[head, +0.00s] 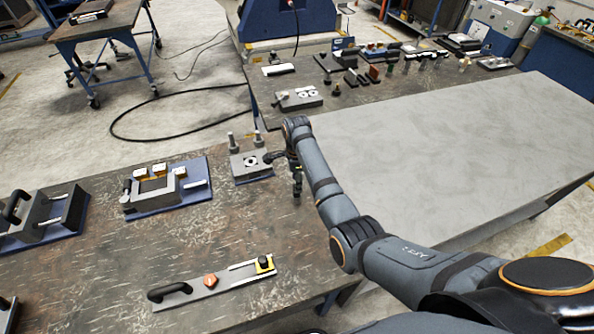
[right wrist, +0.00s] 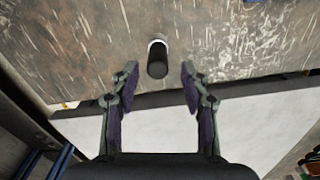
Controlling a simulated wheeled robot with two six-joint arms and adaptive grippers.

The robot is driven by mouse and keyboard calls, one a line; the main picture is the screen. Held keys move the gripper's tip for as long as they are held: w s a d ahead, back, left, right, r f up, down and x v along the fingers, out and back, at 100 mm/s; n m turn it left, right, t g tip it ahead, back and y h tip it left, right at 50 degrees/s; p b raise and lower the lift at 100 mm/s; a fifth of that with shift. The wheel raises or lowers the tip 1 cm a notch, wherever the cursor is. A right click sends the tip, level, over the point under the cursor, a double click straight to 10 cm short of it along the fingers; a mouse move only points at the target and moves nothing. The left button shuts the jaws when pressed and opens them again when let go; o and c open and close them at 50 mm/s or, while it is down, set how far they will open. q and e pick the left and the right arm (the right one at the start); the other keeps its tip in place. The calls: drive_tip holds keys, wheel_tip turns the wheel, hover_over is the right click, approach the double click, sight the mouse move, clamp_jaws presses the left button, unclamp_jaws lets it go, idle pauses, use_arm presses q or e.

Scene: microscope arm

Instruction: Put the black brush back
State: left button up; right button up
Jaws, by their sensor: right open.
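A black cylindrical piece with a pale band (right wrist: 157,62), which I take to be the black brush, shows in the right wrist view. It lies ahead of and between the open fingers of my right gripper (right wrist: 157,88), and they do not appear to touch it. In the head view my right gripper (head: 296,178) is at the right edge of the dark worktable, beside a grey block fixture with two posts (head: 252,166). The brush cannot be told apart from the gripper there. My left gripper is not in view.
The dark worktable (head: 180,235) also carries a blue-based fixture (head: 168,198) and a grey bar with a black handle and red knob (head: 225,288). A pale tabletop (head: 450,140) to the right is clear. Several small tools stand on the far dark table (head: 265,98).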

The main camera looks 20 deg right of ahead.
wheel_tip(320, 180, up, 8)
drive_tip(key=shift+f+b, duration=0.2)
drive_tip(key=shift+b, duration=0.25)
drive_tip(key=shift+f, duration=0.1)
